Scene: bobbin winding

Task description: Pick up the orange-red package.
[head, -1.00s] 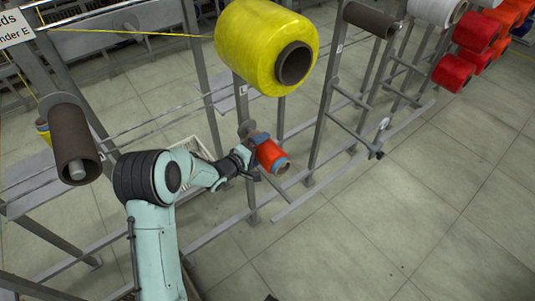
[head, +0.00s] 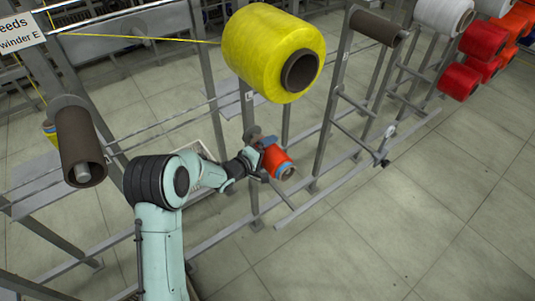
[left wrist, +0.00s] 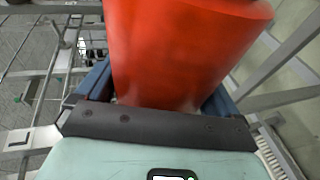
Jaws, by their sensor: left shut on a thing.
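In the left wrist view the orange-red package (left wrist: 180,50) fills the upper middle, between the blue fingers of my left gripper (left wrist: 160,95). The fingertips are hidden behind the package. My right gripper is not in view.
A large yellow spool (head: 262,50) hangs on the rack above the package. Brown empty tubes (head: 80,147) sit on pegs at left and top (head: 375,27). Red spools (head: 484,42) and white spools (head: 443,14) hang at upper right. The floor at lower right is clear.

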